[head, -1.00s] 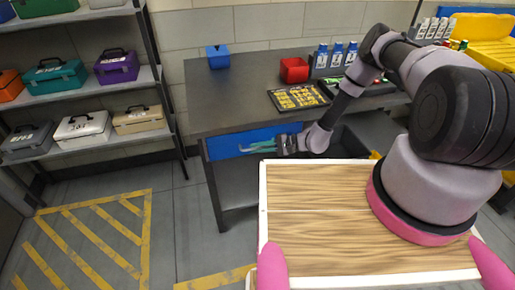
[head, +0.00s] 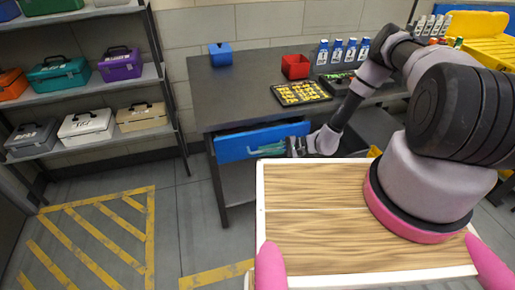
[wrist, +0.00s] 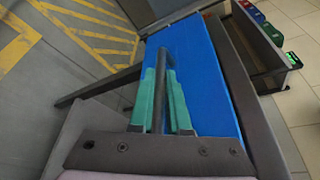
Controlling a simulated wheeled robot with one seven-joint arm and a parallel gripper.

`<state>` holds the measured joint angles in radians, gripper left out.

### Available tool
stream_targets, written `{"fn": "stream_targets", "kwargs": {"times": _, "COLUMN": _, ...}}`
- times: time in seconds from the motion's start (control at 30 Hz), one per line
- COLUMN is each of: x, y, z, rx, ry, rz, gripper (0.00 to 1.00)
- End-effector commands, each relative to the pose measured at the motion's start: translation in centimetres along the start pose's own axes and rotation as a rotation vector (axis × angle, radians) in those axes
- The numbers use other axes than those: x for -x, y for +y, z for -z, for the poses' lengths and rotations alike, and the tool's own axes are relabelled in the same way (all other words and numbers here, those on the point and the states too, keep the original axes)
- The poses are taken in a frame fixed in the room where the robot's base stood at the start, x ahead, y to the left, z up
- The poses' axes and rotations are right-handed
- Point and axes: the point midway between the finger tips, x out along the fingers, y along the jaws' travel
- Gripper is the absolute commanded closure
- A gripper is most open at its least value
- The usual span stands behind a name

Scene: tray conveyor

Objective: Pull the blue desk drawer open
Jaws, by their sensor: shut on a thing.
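The blue desk drawer (head: 236,147) is under the left part of the dark desk's top. Its front stands out a little from the desk, with a dark gap showing above it. In the wrist view the blue drawer front (wrist: 205,85) fills the middle, with a dark bar handle (wrist: 168,62) on it. My gripper (head: 262,151) is at the drawer front, its green fingers on either side of the handle. In the wrist view my gripper (wrist: 165,85) is shut on the handle. The fingers hide part of the handle.
The desk top (head: 235,95) holds a blue box (head: 220,55), a red bin (head: 295,66), a black tray of yellow pieces (head: 301,93) and several blue bottles. My wooden deck lies in front. Shelves with toolboxes (head: 87,124) stand left. The floor left of the desk is free.

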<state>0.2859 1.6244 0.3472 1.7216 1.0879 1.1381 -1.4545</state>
Motion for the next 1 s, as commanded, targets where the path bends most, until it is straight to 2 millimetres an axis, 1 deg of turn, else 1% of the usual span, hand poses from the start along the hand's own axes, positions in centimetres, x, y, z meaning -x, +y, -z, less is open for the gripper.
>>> {"fn": "stream_targets", "kwargs": {"times": 0.03, "x": 0.9, "y": 0.6, "z": -0.5, "rx": -0.005, "ry": 0.004, "rz": 0.002, "gripper": 1.0}}
{"fn": "stream_targets", "kwargs": {"times": 0.2, "x": 2.7, "y": 3.0, "z": -3.6, "rx": -0.007, "ry": 0.002, "rz": 0.002, "gripper": 1.0}}
{"fn": "stream_targets", "kwargs": {"times": 0.4, "x": 4.2, "y": 5.8, "z": -7.5, "rx": -0.006, "ry": 0.002, "rz": 0.003, "gripper": 1.0}}
{"fn": "stream_targets", "kwargs": {"times": 0.6, "x": 5.4, "y": 8.1, "z": -10.6, "rx": -0.005, "ry": 0.002, "rz": 0.002, "gripper": 1.0}}
{"fn": "stream_targets", "kwargs": {"times": 0.8, "x": 6.2, "y": 9.4, "z": -12.3, "rx": -0.002, "ry": 0.002, "rz": 0.001, "gripper": 1.0}}
{"fn": "stream_targets", "kwargs": {"times": 1.0, "x": 6.4, "y": 10.0, "z": -13.1, "rx": 0.0, "ry": 0.001, "rz": 0.0, "gripper": 1.0}}
